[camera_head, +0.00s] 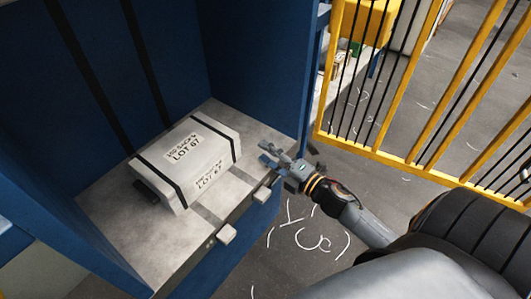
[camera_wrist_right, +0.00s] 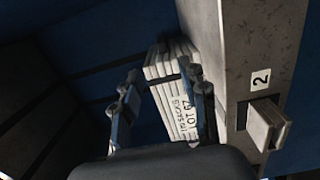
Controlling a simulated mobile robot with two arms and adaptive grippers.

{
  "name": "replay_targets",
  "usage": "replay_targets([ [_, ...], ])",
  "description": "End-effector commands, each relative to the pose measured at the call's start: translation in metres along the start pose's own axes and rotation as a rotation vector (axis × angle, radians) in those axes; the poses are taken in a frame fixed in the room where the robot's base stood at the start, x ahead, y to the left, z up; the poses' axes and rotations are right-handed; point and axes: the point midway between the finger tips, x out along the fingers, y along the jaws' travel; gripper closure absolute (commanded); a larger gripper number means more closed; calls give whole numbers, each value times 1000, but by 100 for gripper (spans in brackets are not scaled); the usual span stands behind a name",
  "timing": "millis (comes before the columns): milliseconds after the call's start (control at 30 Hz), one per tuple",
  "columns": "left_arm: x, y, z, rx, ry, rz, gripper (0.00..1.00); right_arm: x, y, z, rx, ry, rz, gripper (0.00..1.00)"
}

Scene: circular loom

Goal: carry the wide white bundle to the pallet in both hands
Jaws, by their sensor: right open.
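The wide white bundle (camera_head: 213,152) lies on a grey shelf (camera_head: 115,213) inside a blue bay. It has two dark straps and printing that reads "LOT 67". A dark piece sticks out at its left end; I cannot tell what it is. My right gripper (camera_head: 272,156) is open and empty, just right of the bundle and apart from it, near the shelf's right end. In the right wrist view the bundle (camera_wrist_right: 172,85) shows beyond and between the open fingers (camera_wrist_right: 162,105). My left gripper does not show. I see no pallet that I can make out.
Blue walls (camera_head: 105,60) enclose the shelf at the back and left. A plate marked "2" (camera_wrist_right: 260,78) is on the shelf edge. A yellow barred fence (camera_head: 400,155) stands right. Grey floor (camera_head: 300,255) is open in front.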

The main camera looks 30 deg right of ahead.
Motion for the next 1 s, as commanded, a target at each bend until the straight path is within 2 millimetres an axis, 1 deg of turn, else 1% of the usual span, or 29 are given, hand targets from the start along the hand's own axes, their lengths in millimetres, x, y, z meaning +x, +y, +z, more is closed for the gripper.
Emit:
replay_targets([
  [167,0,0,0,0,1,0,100,4,0,0,2,0,0,57],
  [267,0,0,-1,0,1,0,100,14,0,0,3,0,2,57],
  [367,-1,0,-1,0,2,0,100,30,1,0,2,0,3,57],
  [700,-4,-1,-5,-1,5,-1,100,97,0,0,3,-1,2,57],
  [833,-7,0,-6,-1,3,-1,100,117,0,1,2,-2,2,57],
  [1000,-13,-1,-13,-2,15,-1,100,133,-1,1,2,-2,0,57],
])
